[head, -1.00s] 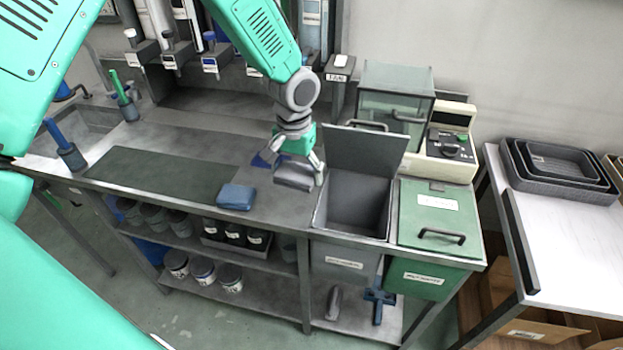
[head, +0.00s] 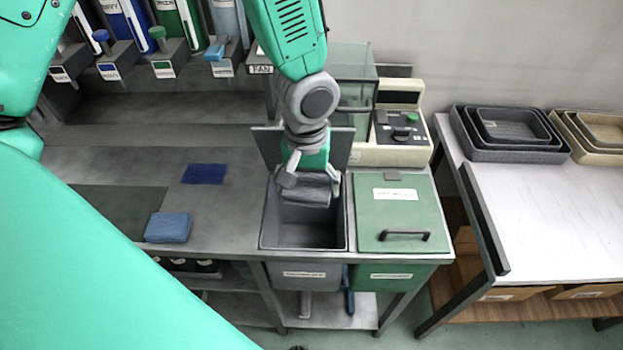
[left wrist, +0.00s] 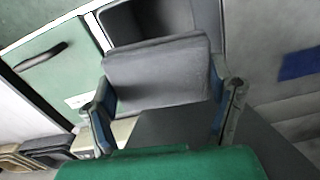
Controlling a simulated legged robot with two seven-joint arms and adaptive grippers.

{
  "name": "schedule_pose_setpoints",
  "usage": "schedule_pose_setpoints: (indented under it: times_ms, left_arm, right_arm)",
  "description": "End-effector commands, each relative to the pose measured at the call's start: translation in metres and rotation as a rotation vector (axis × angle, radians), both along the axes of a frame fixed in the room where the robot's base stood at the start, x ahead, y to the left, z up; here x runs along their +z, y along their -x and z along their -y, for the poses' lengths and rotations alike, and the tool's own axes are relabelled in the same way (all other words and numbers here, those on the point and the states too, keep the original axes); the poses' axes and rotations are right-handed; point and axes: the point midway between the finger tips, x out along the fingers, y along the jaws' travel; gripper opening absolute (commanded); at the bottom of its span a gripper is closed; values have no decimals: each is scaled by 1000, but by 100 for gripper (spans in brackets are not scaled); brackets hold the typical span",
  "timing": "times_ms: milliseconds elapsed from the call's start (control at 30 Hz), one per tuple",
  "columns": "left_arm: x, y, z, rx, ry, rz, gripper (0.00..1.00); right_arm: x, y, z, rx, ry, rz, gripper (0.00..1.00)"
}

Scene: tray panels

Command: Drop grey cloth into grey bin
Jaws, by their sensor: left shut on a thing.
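My left gripper (head: 307,190) is shut on the grey cloth (head: 312,192), a folded dark grey pad. It is held over the opening of the grey bin (head: 266,222), whose lid stands open at the back. In the left wrist view the cloth (left wrist: 158,72) sits between both fingers, with the bin opening (left wrist: 150,22) beyond it. The cloth hides part of the bin's inside. My right gripper is not in view.
A green bin (head: 395,214) with its lid shut stands right of the grey bin. A folded blue cloth (head: 168,227) and a flat dark blue cloth (head: 204,174) lie on the bench. A beige device (head: 398,135) stands behind the green bin. Grey trays (head: 508,135) sit on the right table.

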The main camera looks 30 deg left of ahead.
Motion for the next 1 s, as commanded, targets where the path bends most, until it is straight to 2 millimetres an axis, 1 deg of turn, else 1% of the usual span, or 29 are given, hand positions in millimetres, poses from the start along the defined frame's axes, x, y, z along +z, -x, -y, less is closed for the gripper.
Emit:
schedule_pose_setpoints:
  times_ms: [167,500,600,733,1000]
  left_arm:
    - [-17,-1,-2,0,3,-1,52]
    - [-55,-1,1,-2,-2,0,52]
    - [-62,-1,2,-2,-2,0,52]
    - [-67,-1,0,-2,-1,0,52]
    - [-67,-1,-2,-2,1,0,52]
  right_arm:
    - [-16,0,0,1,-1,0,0]
    - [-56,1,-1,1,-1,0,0]
    - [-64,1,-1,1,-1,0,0]
    - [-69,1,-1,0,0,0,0]
    - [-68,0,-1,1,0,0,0]
